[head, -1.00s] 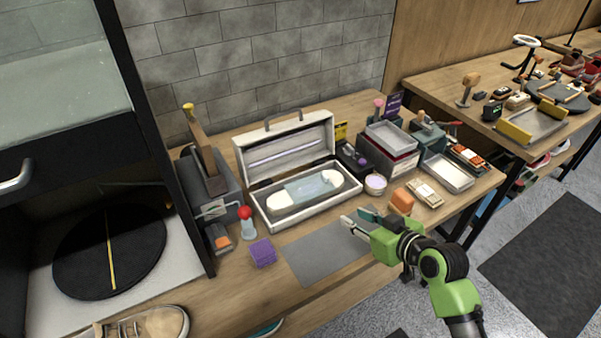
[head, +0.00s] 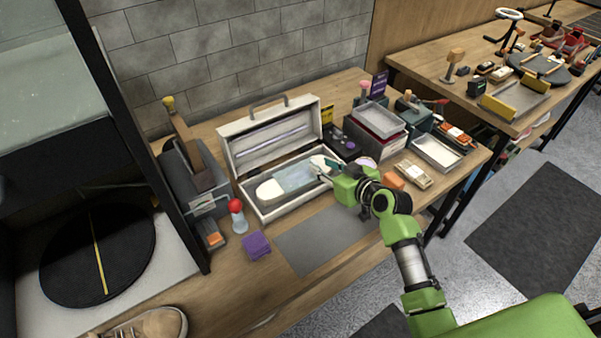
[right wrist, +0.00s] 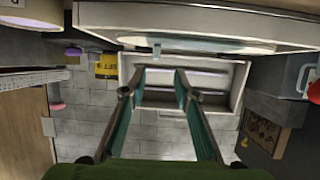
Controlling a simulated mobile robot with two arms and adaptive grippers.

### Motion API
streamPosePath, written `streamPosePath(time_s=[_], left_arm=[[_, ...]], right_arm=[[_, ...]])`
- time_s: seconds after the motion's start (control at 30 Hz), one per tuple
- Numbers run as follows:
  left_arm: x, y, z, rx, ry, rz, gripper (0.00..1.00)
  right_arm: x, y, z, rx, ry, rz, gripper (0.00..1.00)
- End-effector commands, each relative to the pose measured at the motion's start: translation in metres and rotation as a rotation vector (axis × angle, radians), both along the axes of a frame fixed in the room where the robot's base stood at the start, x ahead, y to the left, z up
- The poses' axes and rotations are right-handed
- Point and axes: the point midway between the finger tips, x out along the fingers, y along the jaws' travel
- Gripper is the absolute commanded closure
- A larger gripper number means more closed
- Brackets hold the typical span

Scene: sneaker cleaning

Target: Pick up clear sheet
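The clear sheet (head: 293,178) is a pale blue, see-through piece draped over the middle of a white, rounded, sole-like item (head: 269,190) inside an open white case (head: 262,212). My right gripper (head: 323,167) is at the right end of the case, just beside the sheet in the head view; I cannot tell whether it touches. In the right wrist view, the gripper (right wrist: 160,74) has its two fingers apart with nothing between them. The sheet shows there as a pale teal band (right wrist: 185,44) along the case, beyond the fingertips. My left gripper is not in view.
The case's raised lid (head: 270,137) stands behind it. A grey mat (head: 322,240) lies in front, mostly bare. A purple sponge (head: 256,244) and a red-topped bottle (head: 236,215) stand at the left. Trays (head: 437,152) and an orange block (head: 393,177) are at the right.

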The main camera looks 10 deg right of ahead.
Motion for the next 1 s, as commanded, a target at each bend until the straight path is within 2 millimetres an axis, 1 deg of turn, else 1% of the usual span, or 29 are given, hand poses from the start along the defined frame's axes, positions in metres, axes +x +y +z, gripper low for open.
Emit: streamPosePath(time_s=[0.03,0.13,0.27,0.4,0.53,0.77,0.87,0.9,1.0], left_arm=[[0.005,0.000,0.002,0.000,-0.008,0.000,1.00],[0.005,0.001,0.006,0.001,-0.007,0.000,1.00],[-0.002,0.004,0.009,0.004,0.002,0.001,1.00],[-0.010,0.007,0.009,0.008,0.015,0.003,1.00],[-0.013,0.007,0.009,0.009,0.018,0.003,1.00],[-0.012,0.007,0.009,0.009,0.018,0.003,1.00],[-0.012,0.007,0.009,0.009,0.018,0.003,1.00],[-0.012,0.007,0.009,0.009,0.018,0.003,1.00],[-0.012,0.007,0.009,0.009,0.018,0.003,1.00]], right_arm=[[0.003,0.000,-0.001,0.002,0.002,0.000,0.72],[0.011,0.001,-0.007,0.002,0.003,0.000,0.72],[0.024,0.001,-0.017,0.002,0.003,0.000,0.72],[0.037,0.005,-0.023,0.003,0.002,0.000,0.72],[0.042,0.006,-0.026,0.001,0.001,0.000,0.72],[0.043,0.006,-0.027,0.000,0.001,0.000,0.72],[0.043,0.006,-0.027,0.000,0.001,0.000,0.96],[0.043,0.006,-0.027,0.000,0.001,0.000,1.00],[0.043,0.006,-0.027,0.000,0.001,0.000,1.00]])
